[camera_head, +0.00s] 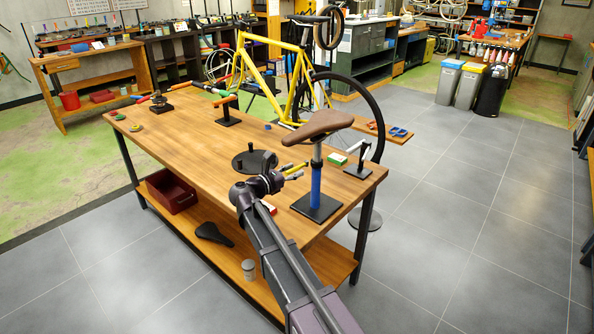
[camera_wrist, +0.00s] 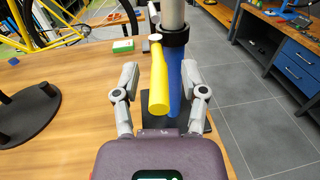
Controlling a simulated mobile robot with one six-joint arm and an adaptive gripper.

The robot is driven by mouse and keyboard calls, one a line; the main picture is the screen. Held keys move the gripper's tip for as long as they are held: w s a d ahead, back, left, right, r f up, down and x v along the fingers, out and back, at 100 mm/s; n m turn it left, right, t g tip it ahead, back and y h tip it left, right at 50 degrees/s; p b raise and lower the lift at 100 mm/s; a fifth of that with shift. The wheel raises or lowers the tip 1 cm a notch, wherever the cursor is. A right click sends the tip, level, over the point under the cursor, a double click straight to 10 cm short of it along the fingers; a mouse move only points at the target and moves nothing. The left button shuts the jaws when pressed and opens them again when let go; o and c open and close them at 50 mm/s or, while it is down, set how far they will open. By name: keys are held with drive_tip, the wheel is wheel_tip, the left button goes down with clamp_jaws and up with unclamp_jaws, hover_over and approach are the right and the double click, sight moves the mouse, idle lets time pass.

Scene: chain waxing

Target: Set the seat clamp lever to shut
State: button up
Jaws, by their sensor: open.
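The yellow seat clamp lever (camera_wrist: 159,82) stands out from the black clamp collar (camera_wrist: 174,36) in the wrist view, its thick end toward me. In the head view the lever (camera_head: 296,168) sticks out left of the seat post. The blue post tube (camera_wrist: 187,92) stands upright behind and right of the lever; it also shows in the head view (camera_head: 316,186) under the brown saddle (camera_head: 318,124). My gripper (camera_wrist: 162,76) is open, with one finger on each side of the lever and post. I see no finger touching the lever. My gripper's fingers (camera_head: 286,176) are small in the head view.
The wooden table (camera_head: 190,150) bears the post stand's dark base (camera_head: 316,208), a round black plate (camera_head: 254,161) to its left and a green block (camera_head: 338,159) behind. A yellow bicycle (camera_head: 290,85) stands behind. Clear tabletop lies to the left.

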drive_tip(key=shift+w+d, duration=0.3)
clamp_jaws()
drive_tip(key=shift+d, duration=0.3)
drive_tip(key=shift+a, duration=0.25)
